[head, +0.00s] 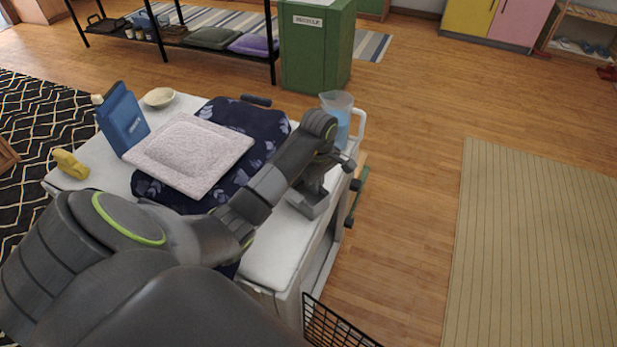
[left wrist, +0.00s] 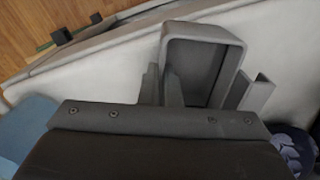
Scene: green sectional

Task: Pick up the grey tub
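The grey tub (left wrist: 203,38) shows in the left wrist view as a small open box with a rounded rim, on the white table top near its edge. My left gripper (left wrist: 208,92) is open, with one finger at the tub's left side and the other at its right. I cannot tell whether either finger touches it. In the head view my left gripper (head: 318,185) points down over the table's right part, and the arm hides much of that spot. My right gripper is in neither view.
The white table (head: 272,262) also holds a dark blue cloth (head: 240,118), a pale cushion (head: 188,155), a blue carton (head: 124,120), a bowl (head: 158,97), a yellow object (head: 70,164) and a pitcher (head: 340,112) close behind my gripper. A wire basket (head: 330,325) stands below.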

